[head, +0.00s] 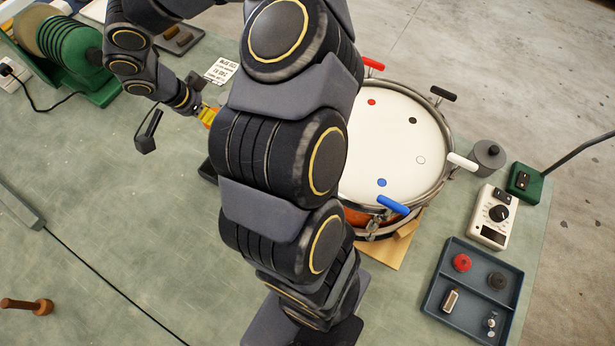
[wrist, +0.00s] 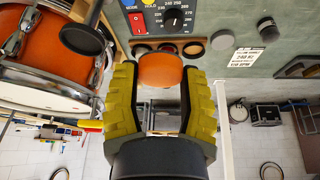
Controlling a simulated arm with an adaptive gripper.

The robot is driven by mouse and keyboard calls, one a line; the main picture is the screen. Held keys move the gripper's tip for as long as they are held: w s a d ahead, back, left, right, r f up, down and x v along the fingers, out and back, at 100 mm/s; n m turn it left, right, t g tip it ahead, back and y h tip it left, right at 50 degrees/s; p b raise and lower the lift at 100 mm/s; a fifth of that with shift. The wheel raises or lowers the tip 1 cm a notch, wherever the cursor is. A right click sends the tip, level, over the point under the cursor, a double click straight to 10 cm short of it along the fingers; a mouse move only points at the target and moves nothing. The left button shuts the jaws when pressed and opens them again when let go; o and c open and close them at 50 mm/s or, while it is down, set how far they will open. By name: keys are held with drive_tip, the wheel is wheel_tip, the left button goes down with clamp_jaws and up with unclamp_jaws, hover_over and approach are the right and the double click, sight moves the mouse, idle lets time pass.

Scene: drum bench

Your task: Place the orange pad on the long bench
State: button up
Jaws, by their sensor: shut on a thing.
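The orange pad (wrist: 160,70) is round and sits between the yellow fingertips of my gripper (wrist: 160,88) in the wrist view. The gripper is shut on it. In the head view only a bit of yellow finger and orange shows at my gripper (head: 208,114), left of my large arm links, which hide part of this area. The green bench top (head: 120,215) spreads below and left of the gripper. I cannot tell from these frames if the pad touches the bench.
A drum (head: 395,140) with a white head stands right of my arm. A grey tray (head: 437,327) with knobs and a white meter (head: 490,222) are at the right. A green machine (head: 75,60) stands upper left, a printed card (head: 221,71) near the gripper. The left-middle bench is mostly clear.

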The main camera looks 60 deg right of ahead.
drive_tip(key=w+d+f, duration=0.2)
drive_tip(key=w+f, duration=0.2)
drive_tip(key=w+d+f, duration=0.2)
drive_tip(key=w+f, duration=0.2)
drive_tip(key=w+d+f, duration=0.2)
drive_tip(key=w+f, duration=0.1)
drive_tip(key=f, duration=0.1)
drive_tip(key=shift+w+f, duration=0.2)
drive_tip(key=shift+w, duration=0.2)
drive_tip(key=shift+w+d+f, duration=0.2)
drive_tip(key=shift+w+f, duration=0.15)
drive_tip(key=shift+f, duration=1.7)
drive_tip(key=shift+f, duration=0.1)
drive_tip(key=o, duration=1)
